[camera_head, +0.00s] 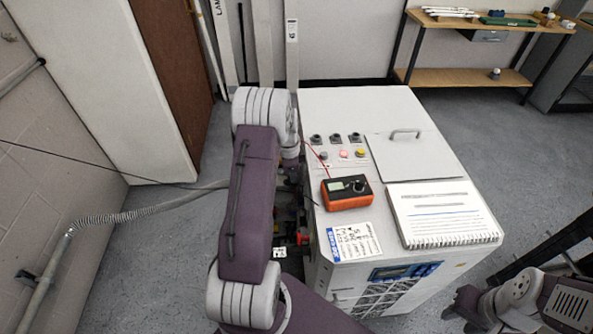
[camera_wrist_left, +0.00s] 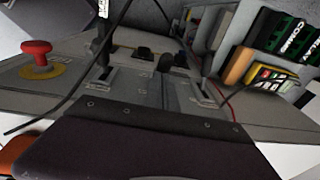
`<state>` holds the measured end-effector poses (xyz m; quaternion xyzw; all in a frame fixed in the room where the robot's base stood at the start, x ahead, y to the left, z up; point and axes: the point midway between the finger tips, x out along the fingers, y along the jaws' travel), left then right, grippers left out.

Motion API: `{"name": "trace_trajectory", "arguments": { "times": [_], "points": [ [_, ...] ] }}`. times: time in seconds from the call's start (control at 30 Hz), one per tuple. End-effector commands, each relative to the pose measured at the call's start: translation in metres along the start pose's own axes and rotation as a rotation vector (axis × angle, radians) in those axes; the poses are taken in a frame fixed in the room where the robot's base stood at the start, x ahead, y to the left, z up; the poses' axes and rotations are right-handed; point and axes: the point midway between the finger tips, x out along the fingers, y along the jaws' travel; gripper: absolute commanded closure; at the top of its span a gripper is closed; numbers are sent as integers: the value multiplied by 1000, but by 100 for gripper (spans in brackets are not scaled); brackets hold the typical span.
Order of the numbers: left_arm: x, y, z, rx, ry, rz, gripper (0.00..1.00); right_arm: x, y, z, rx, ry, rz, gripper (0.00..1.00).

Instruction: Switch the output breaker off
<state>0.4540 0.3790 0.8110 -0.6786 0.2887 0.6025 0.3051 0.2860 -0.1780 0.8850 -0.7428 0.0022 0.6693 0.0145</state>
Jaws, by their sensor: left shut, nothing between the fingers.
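The grey transformer cabinet (camera_head: 345,105) stands at centre in the head view, with its left side open and largely behind my left arm. I cannot make out the output breaker with certainty. In the left wrist view, a grey panel holds a red mushroom button (camera_wrist_left: 38,52) on a yellow disc. My left gripper (camera_wrist_left: 155,58) is shut and empty; small dark shapes there are hard to tell apart from the panel parts. In the head view my left forearm hides it. My right gripper (camera_head: 461,312) is at the lower right, away from the cabinet; its jaw opening is unclear.
On the cabinet top are an orange meter (camera_head: 346,192), a spiral notebook (camera_head: 443,213), coloured buttons (camera_head: 345,153) and a lid handle (camera_head: 405,133). Thin cables cross near the gripper. A yellow device (camera_wrist_left: 270,76) shows in the left wrist view. A shelf (camera_head: 470,77) stands behind.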

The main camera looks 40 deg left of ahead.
Motion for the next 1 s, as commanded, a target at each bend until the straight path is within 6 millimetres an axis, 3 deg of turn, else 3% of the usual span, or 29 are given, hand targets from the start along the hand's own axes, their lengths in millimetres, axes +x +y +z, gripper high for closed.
{"name": "trace_trajectory", "arguments": {
  "times": [0.43, 1.0],
  "points": [
    [3, 0, 2, -1, 4, 0, 100, 2, 0, 0, 0, 0, 0, 64],
    [10, 0, 11, -11, 116, 0, 100, 27, 0, 3, 0, 0, 0, 64]
  ]
}}
